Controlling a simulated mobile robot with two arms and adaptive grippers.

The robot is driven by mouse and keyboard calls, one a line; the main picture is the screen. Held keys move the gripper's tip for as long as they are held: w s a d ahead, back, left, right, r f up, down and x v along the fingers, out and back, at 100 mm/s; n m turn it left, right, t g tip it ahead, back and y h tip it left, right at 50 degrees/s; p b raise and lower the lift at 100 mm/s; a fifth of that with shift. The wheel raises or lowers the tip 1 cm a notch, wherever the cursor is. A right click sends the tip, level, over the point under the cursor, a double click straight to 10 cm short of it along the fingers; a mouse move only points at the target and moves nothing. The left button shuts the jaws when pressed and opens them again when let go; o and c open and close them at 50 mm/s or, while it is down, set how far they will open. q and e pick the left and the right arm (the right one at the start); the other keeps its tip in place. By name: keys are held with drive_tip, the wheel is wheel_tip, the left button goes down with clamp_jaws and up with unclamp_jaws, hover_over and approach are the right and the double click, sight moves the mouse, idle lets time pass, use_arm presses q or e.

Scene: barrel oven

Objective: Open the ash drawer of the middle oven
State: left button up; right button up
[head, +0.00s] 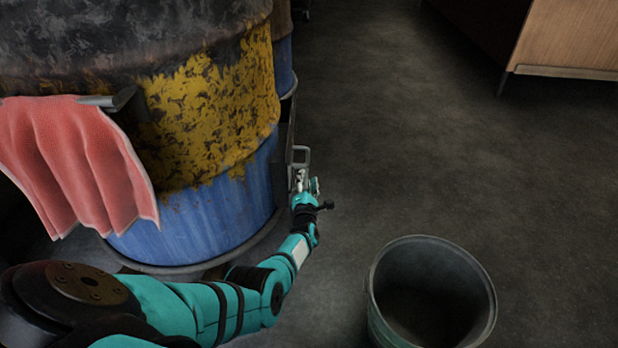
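The nearest barrel oven (215,125) stands at the left, rusty black on top, worn yellow in the middle and blue below. Its front faces right and shows only edge-on. A grey rectangular handle (300,149) sticks out low on that front. I cannot tell whether it belongs to the ash drawer, whose face is hidden. My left gripper (301,175) is at the handle, just on the near side of it. It is too small to tell whether it touches the handle or is open or shut. My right gripper is not in view.
An open, empty-looking metal bucket (432,290) stands on the floor at the lower right. A wooden cabinet (570,38) is at the top right. The floor between is clear.

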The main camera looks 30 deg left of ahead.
use_arm(q)
clamp_jaws()
drive_tip(key=shift+d, duration=0.15)
idle(0.4)
